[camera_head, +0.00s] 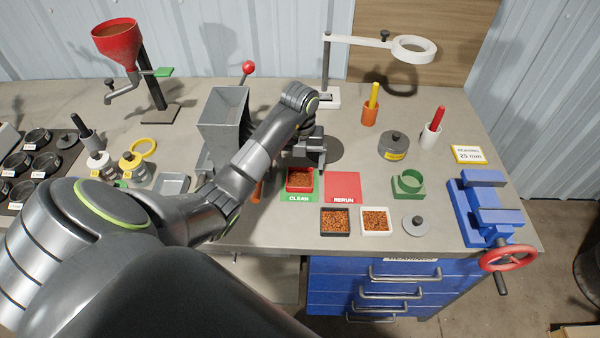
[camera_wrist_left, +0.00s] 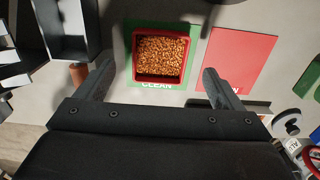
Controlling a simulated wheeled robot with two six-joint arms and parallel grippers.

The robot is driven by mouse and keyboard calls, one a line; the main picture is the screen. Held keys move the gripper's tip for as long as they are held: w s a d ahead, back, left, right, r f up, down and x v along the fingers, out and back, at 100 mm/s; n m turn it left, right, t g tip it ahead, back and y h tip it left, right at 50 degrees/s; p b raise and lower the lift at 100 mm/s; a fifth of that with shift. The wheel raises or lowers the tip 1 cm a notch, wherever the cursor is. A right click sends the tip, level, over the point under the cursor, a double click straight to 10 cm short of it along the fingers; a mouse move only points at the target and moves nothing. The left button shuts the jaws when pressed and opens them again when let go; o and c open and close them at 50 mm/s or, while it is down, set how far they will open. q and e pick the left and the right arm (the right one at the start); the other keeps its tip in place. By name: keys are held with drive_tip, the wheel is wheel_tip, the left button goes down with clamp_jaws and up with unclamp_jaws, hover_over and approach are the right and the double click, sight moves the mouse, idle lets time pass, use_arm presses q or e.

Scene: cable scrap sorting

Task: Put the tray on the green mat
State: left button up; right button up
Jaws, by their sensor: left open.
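A red tray (camera_head: 300,178) full of copper-coloured granules sits on the green mat (camera_head: 299,198) marked CLEAN. In the left wrist view the tray (camera_wrist_left: 161,54) lies flat, with green mat (camera_wrist_left: 190,32) showing around it. My left gripper (camera_head: 306,160) is over the back of the tray and hides part of it in the head view. In the left wrist view its two fingers (camera_wrist_left: 158,82) are spread wide, with the tray beyond and between them, touching neither. My right gripper is not in view.
A red mat (camera_head: 342,188) marked RERUN lies right of the green one. A black tray (camera_head: 335,222) and a white tray (camera_head: 376,221) of granules stand in front. A grey hopper machine (camera_head: 222,118) is close on the left; a blue vise (camera_head: 483,210) stands right.

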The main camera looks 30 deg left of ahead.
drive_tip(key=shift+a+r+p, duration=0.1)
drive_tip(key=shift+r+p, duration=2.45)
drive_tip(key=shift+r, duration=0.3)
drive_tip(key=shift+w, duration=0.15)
